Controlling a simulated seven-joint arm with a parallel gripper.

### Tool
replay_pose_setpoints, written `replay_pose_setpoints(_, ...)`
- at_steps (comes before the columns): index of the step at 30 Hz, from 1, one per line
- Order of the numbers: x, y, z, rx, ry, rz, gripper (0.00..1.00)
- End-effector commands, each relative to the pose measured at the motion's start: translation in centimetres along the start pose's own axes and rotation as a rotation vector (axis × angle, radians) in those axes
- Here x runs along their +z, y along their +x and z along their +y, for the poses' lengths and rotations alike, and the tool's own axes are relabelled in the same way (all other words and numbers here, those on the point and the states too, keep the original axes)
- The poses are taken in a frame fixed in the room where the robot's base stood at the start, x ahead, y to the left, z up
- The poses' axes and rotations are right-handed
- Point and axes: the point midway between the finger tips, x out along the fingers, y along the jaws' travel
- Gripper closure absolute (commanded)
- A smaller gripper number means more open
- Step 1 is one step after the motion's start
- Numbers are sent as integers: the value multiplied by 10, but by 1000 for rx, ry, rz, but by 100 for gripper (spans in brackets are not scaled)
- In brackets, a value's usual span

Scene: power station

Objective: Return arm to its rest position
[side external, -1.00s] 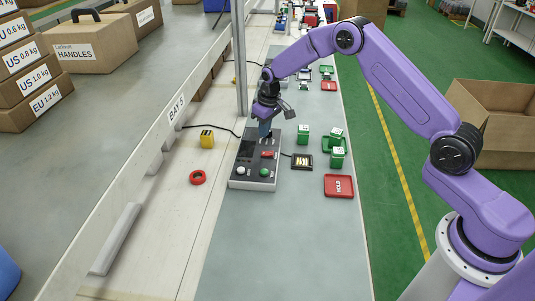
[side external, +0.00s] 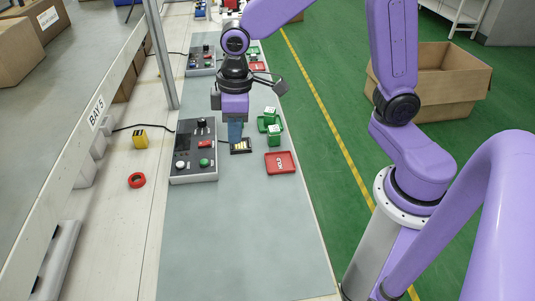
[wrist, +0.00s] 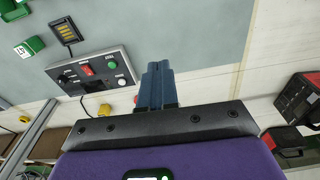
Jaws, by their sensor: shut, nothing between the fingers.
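My gripper (side external: 236,140) is shut and empty, fingers pointing down, raised above the bench just right of the grey control box (side external: 193,165). The box has a red switch, a green button and a white button; it also shows in the wrist view (wrist: 112,82). In the wrist view the blue fingers (wrist: 157,68) are together. In the side view my gripper hides part of the bench behind it.
A black slotted unit (side external: 241,147) sits right of the box. Green blocks (side external: 275,133), a green tray (side external: 262,126) and a red HOLD tray (side external: 281,168) lie further right. A yellow block (side external: 140,139) and red ring (side external: 137,180) lie left. The near bench is clear.

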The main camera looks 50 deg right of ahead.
Motion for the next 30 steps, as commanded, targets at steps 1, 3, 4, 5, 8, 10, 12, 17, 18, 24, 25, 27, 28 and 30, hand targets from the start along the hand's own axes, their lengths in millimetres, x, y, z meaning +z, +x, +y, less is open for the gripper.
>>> replay_pose_setpoints(1,19,-8,-13,-2,-36,0,100)
replay_pose_setpoints(3,45,-16,-29,-6,-83,-7,100)
replay_pose_setpoints(4,56,-19,-35,-7,-103,-11,100)
replay_pose_setpoints(5,68,-21,-41,-8,-124,-14,100)
replay_pose_setpoints(8,108,-28,-57,-11,-190,-24,100)
replay_pose_setpoints(10,134,-31,-65,-12,-233,-30,100)
replay_pose_setpoints(12,157,-32,-70,-13,-271,-37,100)
replay_pose_setpoints(17,192,-32,-75,-14,-329,-45,100)
replay_pose_setpoints(18,197,-32,-76,-14,-338,-47,100)
replay_pose_setpoints(24,204,-31,-76,-14,-348,-50,100)
replay_pose_setpoints(25,204,-31,-76,-14,-348,-50,100)
replay_pose_setpoints(27,204,-31,-76,-14,-348,-50,100)
replay_pose_setpoints(28,204,-31,-76,-14,-348,-50,100)
replay_pose_setpoints(30,204,-31,-76,-14,-348,-50,100)
